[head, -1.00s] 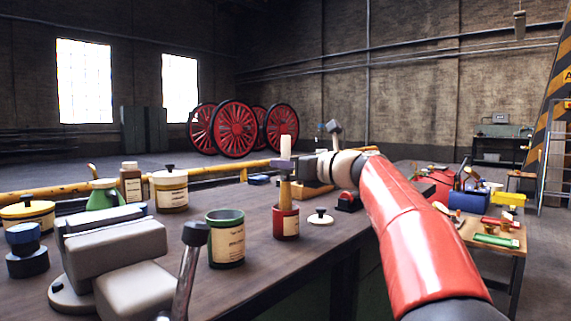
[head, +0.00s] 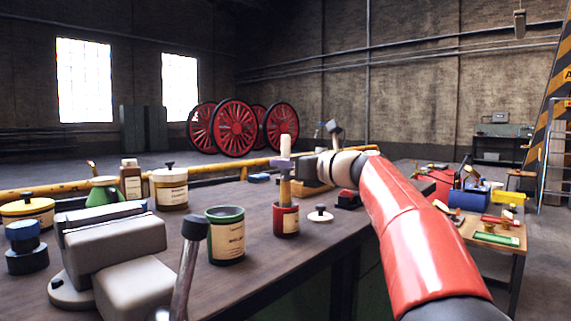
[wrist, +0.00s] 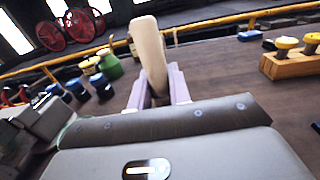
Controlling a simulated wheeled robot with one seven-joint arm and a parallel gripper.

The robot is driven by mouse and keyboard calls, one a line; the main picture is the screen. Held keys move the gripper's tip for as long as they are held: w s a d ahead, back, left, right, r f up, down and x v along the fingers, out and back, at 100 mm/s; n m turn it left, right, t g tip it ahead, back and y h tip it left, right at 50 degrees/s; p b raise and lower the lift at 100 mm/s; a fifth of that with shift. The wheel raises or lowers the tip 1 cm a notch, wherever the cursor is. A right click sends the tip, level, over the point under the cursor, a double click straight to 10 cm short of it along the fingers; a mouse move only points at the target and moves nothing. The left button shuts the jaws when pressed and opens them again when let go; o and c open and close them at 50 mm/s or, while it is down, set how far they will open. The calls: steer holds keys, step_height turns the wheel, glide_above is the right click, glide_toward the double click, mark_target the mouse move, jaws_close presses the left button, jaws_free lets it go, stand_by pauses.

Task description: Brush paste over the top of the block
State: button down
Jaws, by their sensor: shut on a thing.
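My gripper (head: 284,164), with lavender fingers, is shut on the pale handle of a brush (head: 285,145), which stands nearly upright. In the wrist view the cream handle (wrist: 148,50) rises between the fingers (wrist: 158,88). The brush's lower end goes down into or just behind the rim of a red paste pot (head: 286,222) with a cream label; its bristles are hidden. A grey vise (head: 115,245) stands at the left of the bench, with a bluish strip (head: 105,212) along its top that may be the block; I cannot tell for sure.
A green-rimmed dark tin (head: 226,240) stands left of the red pot, and a pale lid (head: 320,214) lies right of it. Jars and a green flask (head: 104,194) stand at the back left. A wooden holder (wrist: 283,68) with yellow-topped pieces is at the right. A vise handle (head: 188,260) rises in front.

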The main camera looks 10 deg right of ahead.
step_height(320, 180, up, 3)
steer(key=p, duration=0.3)
steer(key=shift+f, duration=0.2)
steer(key=shift+r, duration=2.15)
